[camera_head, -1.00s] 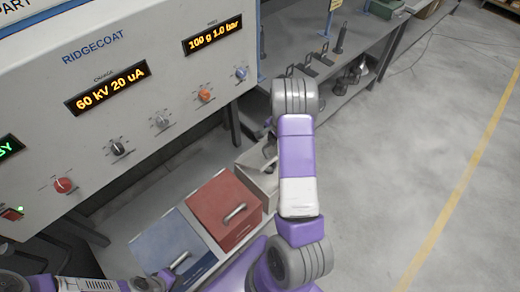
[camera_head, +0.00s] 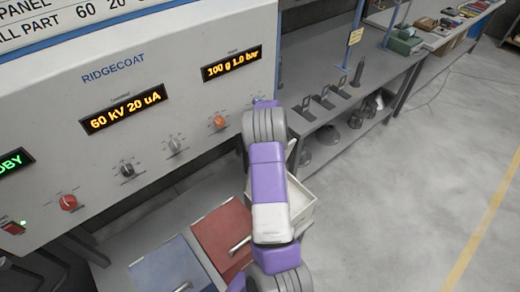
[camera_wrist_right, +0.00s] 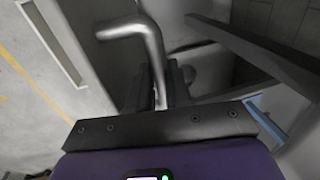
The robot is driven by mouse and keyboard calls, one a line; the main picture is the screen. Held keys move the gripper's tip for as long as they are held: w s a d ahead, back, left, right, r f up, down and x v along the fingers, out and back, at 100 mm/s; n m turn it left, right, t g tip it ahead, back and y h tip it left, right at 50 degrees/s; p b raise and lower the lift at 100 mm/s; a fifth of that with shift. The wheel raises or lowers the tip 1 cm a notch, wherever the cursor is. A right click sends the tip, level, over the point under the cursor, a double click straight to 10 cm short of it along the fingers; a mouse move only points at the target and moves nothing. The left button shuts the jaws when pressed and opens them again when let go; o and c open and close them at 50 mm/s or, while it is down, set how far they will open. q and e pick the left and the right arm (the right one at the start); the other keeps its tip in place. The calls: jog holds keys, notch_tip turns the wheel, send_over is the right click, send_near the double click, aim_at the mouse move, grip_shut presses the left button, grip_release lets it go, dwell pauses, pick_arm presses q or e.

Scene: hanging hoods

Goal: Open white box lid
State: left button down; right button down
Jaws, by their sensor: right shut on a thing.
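The white box (camera_head: 302,212) stands right of the red box, partly hidden behind my right arm. Its lid (camera_head: 292,155) appears raised and tilted, with part of the box's pale inside showing. In the right wrist view my right gripper (camera_wrist_right: 158,88) is shut on the bent metal handle (camera_wrist_right: 148,38) of the lid. In the head view that gripper is hidden behind my arm. My left gripper is not in view.
A red-lidded box (camera_head: 223,238) and a blue-lidded box (camera_head: 172,268) stand to the left, their lids closed. The control panel (camera_head: 150,150) rises behind them. A grey bench (camera_head: 325,75) with tools is at the back. Open floor (camera_head: 410,190) lies right.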

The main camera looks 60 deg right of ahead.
jog(key=shift+a+f, duration=0.25)
jog(key=shift+f, duration=0.1)
jog(key=c, duration=1.1)
grip_release()
jog(key=shift+w+d, duration=0.15)
jog(key=shift+d, duration=0.05)
jog(key=shift+o, duration=0.2)
jog(key=shift+r, duration=0.1)
jog(key=shift+r, duration=0.1)
jog(key=shift+r, duration=0.25)
jog(key=v, duration=0.7)
jog(key=shift+f, duration=0.1)
